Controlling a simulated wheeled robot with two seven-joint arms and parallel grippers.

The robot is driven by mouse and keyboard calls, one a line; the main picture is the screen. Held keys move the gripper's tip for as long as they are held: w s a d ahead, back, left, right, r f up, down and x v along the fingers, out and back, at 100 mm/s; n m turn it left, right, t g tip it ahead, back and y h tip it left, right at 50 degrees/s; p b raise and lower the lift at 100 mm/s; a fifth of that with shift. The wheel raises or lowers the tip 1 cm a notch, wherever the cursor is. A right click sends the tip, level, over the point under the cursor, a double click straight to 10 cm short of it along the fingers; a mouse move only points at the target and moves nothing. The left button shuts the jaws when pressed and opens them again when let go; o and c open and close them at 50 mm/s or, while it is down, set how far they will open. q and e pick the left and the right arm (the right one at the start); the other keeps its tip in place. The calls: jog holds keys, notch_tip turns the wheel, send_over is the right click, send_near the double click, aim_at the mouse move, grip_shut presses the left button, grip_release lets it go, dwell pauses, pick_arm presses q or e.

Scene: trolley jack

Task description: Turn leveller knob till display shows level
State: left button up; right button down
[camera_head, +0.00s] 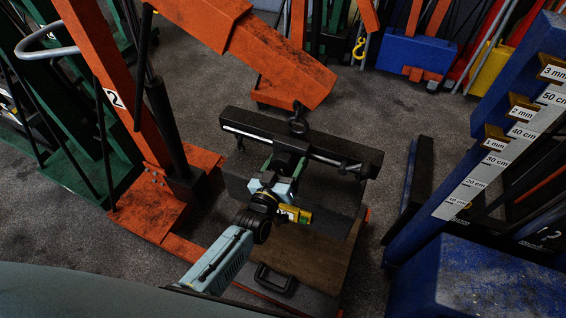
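The leveller (325,152) is a dark crossbar with a bright rod along it. It hangs under the hook of the orange crane (285,70), above a dark block-like load (335,213). My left gripper (283,168) reaches in from the lower left to the middle of the bar. Its fingers are dark against dark parts, so I cannot tell whether they are open or touching the knob. The knob is not clearly visible. A small yellow part (296,214) shows just below my wrist; I cannot read any display on it. My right gripper is not in view.
A blue post with a marked height scale (490,160) stands at the right, with a blue base (500,280) below. The orange crane's mast (110,75) and feet stand at the left, beside green frames (80,150). Grey floor (395,105) is clear behind the bar.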

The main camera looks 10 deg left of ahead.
pick_arm(q)
jog(key=shift+o, duration=1.2)
jog(key=shift+d, duration=0.1)
jog(key=shift+s+a, duration=0.1)
jog(key=shift+a, duration=0.1)
jog(key=s+a, duration=0.2)
jog(key=s, duration=1.1)
jog(key=shift+a+p, duration=0.2)
jog(key=shift+p, duration=0.15)
